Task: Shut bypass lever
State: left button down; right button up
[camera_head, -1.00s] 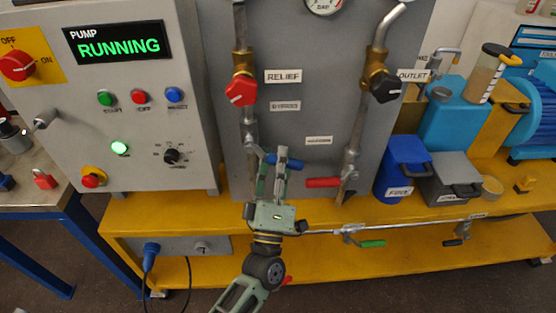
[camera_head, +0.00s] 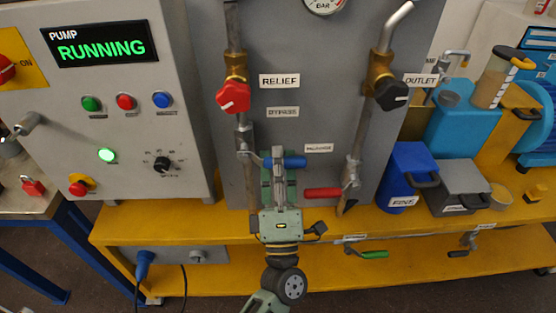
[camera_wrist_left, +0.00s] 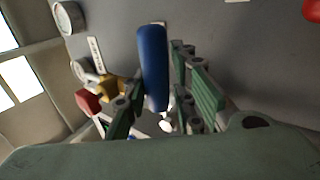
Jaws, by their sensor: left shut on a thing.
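The blue bypass lever (camera_head: 296,162) sticks out to the right from the left pipe, roughly level, below the label BYPASS (camera_head: 282,112). My left gripper (camera_head: 279,160) reaches up to it from below and its fingers are shut on the blue handle, hiding part of it. In the left wrist view the blue lever (camera_wrist_left: 153,60) stands between the two green fingers (camera_wrist_left: 160,100). My right gripper is not in view.
A red valve knob (camera_head: 233,96) sits above on the same pipe. A red lever (camera_head: 322,193) on the right pipe is close to my gripper. The yellow bench (camera_head: 200,222) lies below. Blue (camera_head: 405,165) and grey (camera_head: 460,182) bins stand to the right.

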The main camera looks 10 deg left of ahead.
pick_arm(q)
jog(key=shift+r, duration=0.55)
jog(key=c, duration=1.6)
grip_release()
jog(key=shift+s, duration=0.15)
jog(key=shift+o, duration=0.2)
jog(key=shift+f, duration=0.15)
jog(key=shift+f, duration=0.1)
jog(key=shift+s+d+f, duration=0.2)
jog(key=shift+s+f, duration=0.15)
jog(key=shift+s, duration=0.05)
jog(key=v, duration=1.1)
jog(key=shift+r, duration=0.1)
